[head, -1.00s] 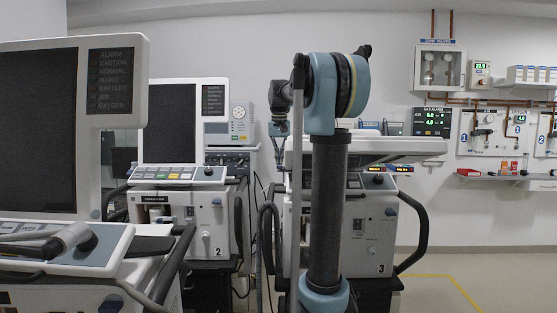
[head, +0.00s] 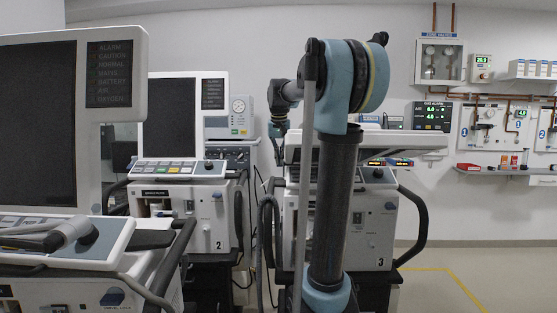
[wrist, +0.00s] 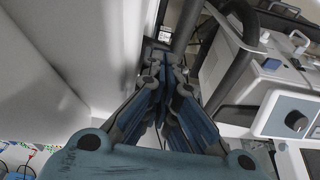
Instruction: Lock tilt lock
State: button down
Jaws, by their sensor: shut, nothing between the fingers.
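My gripper (wrist: 163,66) is shut and empty in the wrist view, its blue fingers together beside a dark curved handle. Blue knobs show on the near-left ventilator (head: 112,297), ventilator 2 (head: 216,195) and ventilator 3 (head: 390,206). I cannot tell which of them, if any, is the tilt lock.
Ventilator 2 (head: 190,225) stands left of my arm, and the near-left ventilator's screen (head: 38,125) fills the left edge. Black side handles (head: 418,230) and hanging hoses (head: 265,235) stick out. The floor at right (head: 445,275) is clear.

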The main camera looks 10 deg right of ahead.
jog(key=shift+r, duration=0.15)
jog(key=shift+r, duration=0.7)
jog(key=shift+r, duration=0.5)
jog(key=v, duration=0.4)
jog(key=shift+w+r, duration=0.1)
jog(key=shift+w, duration=0.3)
jog(key=s+v, duration=0.1)
jog(key=v, duration=0.7)
jog(key=shift+s, duration=0.25)
jog(key=shift+a, duration=0.15)
